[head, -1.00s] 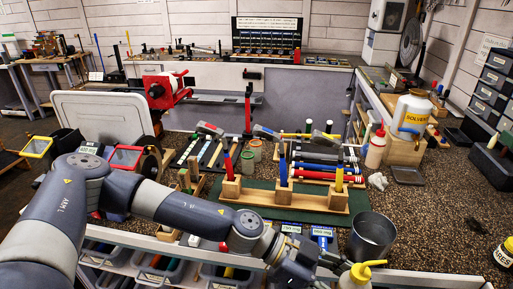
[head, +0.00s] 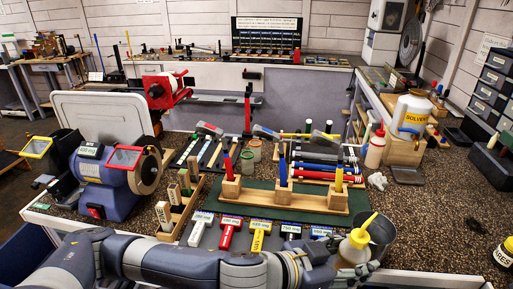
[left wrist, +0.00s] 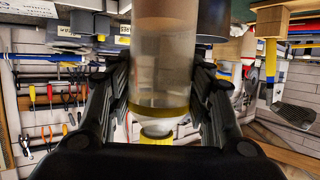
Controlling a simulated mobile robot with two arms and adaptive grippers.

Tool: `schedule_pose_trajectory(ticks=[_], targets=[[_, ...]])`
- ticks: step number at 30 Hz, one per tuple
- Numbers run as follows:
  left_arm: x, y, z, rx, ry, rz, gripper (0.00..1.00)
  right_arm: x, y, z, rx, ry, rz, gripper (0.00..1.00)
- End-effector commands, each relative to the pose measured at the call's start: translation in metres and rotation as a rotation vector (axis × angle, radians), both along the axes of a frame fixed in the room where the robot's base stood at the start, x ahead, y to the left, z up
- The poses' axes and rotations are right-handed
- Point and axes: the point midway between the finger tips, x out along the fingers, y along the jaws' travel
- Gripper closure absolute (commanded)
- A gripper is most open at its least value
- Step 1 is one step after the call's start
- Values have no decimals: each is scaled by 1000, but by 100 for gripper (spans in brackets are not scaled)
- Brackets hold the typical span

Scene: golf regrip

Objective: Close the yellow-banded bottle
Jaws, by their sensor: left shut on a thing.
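The yellow-banded bottle (head: 353,254) is a translucent squeeze bottle with a yellow slanted spout, at the lower right of the head view. My left gripper (head: 348,264) is shut around its body and holds it upright in front of the metal can (head: 384,232). In the left wrist view the bottle (left wrist: 163,65) stands between both fingers, with the yellow band and a yellow part near the palm. I cannot tell whether the spout's tip is open or closed. My right gripper is not in view.
A wooden stand (head: 310,202) with upright coloured grips sits on a green mat behind. A red-tipped bottle (head: 375,153) and a solvent jug (head: 408,112) stand farther back. A dark yellow-labelled jar (head: 505,256) is at the right edge.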

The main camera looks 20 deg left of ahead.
Motion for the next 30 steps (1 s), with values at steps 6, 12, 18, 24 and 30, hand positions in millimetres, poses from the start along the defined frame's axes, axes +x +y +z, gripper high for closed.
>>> schedule_pose_trajectory(ticks=[6, 12, 18, 24, 30], targets=[[7, 38, -11, -5, 8, 183, 100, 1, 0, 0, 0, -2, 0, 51], [9, 84, -27, -3, 9, 363, 100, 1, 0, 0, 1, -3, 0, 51], [2, 138, -49, 0, 6, 548, 100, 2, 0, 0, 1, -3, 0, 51], [-11, 183, -67, 2, 3, 688, 100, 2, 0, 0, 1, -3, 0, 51], [-19, 203, -74, 0, -3, 752, 100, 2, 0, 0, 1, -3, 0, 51]])
